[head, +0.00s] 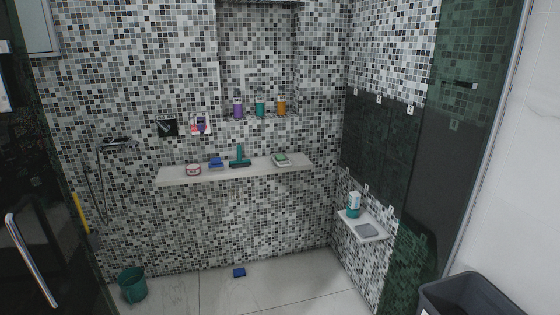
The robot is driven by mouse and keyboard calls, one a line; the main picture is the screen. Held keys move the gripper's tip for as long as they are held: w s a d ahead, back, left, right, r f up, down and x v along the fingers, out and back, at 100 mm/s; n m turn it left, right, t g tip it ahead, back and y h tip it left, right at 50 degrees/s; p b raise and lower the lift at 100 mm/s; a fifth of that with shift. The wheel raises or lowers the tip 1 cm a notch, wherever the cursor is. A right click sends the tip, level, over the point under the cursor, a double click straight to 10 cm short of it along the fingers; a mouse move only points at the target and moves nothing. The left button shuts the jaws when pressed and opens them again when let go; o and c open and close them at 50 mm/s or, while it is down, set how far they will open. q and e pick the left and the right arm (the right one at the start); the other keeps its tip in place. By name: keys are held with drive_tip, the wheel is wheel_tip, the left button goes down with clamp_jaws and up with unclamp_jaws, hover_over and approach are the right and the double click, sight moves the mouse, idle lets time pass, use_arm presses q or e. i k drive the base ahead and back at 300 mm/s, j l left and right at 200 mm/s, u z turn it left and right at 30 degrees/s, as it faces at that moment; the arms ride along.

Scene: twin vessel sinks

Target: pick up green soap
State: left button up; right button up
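A green soap-like bar (281,157) lies at the right part of the long white wall shelf (230,173), on what looks like a pale dish. It is small in the head view, so its exact shape is hard to tell. Neither of my grippers shows in the head view.
The shelf also holds a pink container (193,169), a blue item (216,162) and a teal squeegee (240,158). Bottles (260,109) stand in the niche above. A teal bucket (133,284), blue block (239,272) and grey bin (470,296) are low. Dark glass panels flank the shower opening.

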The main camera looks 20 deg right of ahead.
sight(279, 158)
drive_tip(key=i+z, duration=0.3)
drive_tip(key=i, duration=0.4)
drive_tip(key=i+j+z, duration=0.1)
drive_tip(key=i+z, duration=0.2)
drive_tip(key=i, duration=0.45)
